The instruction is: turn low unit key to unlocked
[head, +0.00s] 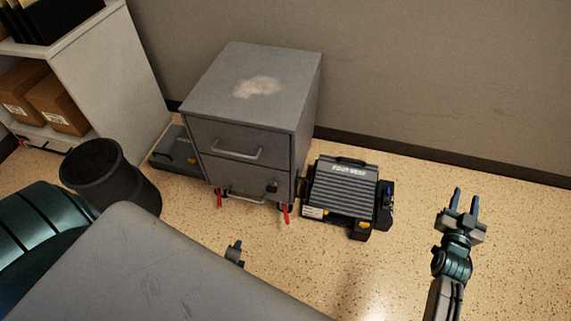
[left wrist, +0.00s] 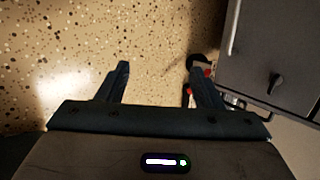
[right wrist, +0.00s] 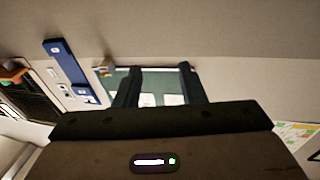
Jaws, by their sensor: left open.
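The low unit (head: 228,144) is a grey two-drawer cabinet against the wall. Its dark key (head: 271,187) sits in the lower drawer front, right of the handle. The key (left wrist: 273,83) also shows at the right of the left wrist view; whether it stands locked or unlocked I cannot tell. My left gripper (head: 236,246) is mostly hidden behind my grey body part, in front of and below the unit. Its fingers (left wrist: 160,82) are open and empty, apart from the key. My right gripper (head: 464,200) is open and empty, well right of the unit.
A black ribbed case (head: 342,187) stands on the floor right of the unit. A dark case (head: 172,150) and a black bin (head: 108,178) are on the left, by a shelf (head: 110,75) with boxes. Red casters (head: 285,213) stick out below the unit. The floor in front is clear.

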